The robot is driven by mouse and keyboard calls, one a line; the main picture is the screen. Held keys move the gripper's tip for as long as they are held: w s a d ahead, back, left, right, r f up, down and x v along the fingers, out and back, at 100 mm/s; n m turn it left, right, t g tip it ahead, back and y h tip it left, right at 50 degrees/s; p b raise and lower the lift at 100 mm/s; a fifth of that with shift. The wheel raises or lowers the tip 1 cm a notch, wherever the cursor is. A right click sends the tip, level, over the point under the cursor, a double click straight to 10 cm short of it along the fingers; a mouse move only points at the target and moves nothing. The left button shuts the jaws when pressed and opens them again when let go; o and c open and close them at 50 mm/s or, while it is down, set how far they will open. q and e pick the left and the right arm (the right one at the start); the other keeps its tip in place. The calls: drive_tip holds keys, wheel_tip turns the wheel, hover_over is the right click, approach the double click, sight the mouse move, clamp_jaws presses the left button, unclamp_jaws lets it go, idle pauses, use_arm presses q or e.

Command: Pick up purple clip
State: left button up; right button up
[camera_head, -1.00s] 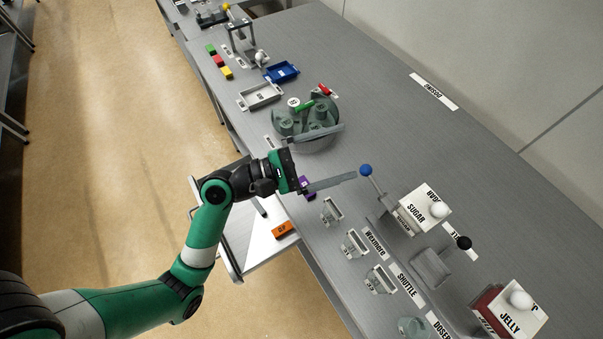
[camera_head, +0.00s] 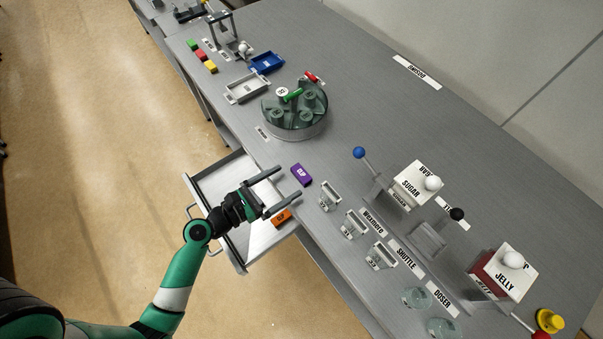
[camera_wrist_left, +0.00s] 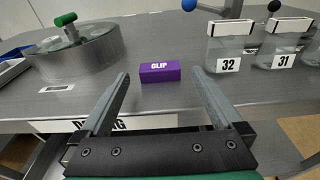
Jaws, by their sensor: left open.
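The purple clip (camera_head: 301,174) is a small block lying on the grey table near its front edge, above the open drawer. It also shows in the left wrist view (camera_wrist_left: 160,72), label "CLIP" facing me, centred beyond the fingertips. My left gripper (camera_head: 283,182) is open and empty, its two fingers spread and pointing toward the clip. In the left wrist view the fingers (camera_wrist_left: 162,78) lie either side of the line to the clip, with a gap before it. My right gripper is not in view.
An open drawer (camera_head: 206,181) sits below my left gripper; an orange clip (camera_head: 281,218) is at its right. Labelled clear holders (camera_head: 329,196) stand right of the purple clip. A round green-topped drum (camera_head: 295,110) stands behind it. A blue-knobbed lever (camera_head: 359,153) is farther right.

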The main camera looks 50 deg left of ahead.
sight(297, 176)
use_arm(q)
drive_tip(key=shift+w+f, duration=0.2)
drive_tip(key=shift+f, duration=0.05)
drive_tip(key=w+b, duration=0.1)
drive_tip(key=w, duration=0.1)
drive_tip(key=w+f+b, duration=0.1)
drive_tip(key=w, duration=0.1)
drive_tip(key=shift+d+f, duration=0.1)
drive_tip(key=shift+d, duration=0.05)
drive_tip(key=shift+w, duration=0.35)
drive_tip(key=c, duration=1.2)
drive_tip(key=shift+o, duration=0.2)
